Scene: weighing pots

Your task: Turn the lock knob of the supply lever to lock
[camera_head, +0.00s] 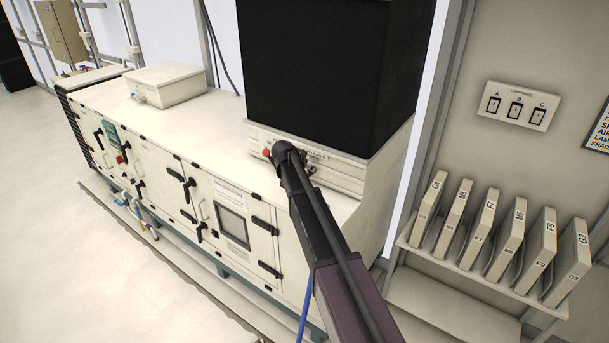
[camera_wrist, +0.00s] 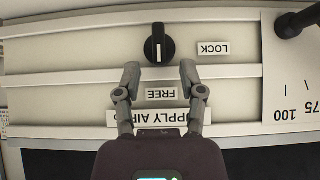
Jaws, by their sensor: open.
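The black lock knob (camera_wrist: 159,44) is on a pale panel in the wrist view, its white line running up and down the picture. An upside-down FREE label (camera_wrist: 161,94) lies below it, and an upside-down LOCK label (camera_wrist: 213,48) to its right. My gripper (camera_wrist: 160,70) is open and empty, its two fingers apart just below the knob, one to each side of its centre line. Contact with the knob does not show. A dark part, perhaps the supply lever (camera_wrist: 291,22), shows at upper right beside a scale plate. In the head view my arm hides the knob.
The scale plate (camera_wrist: 291,95) bears 75 and 100. In the head view, a black box-like duct (camera_head: 312,70) rises behind the panel, over the long white cabinet (camera_head: 160,130). A shelf of labelled panels (camera_head: 500,235) stands at right. Open floor (camera_head: 60,235) lies at left.

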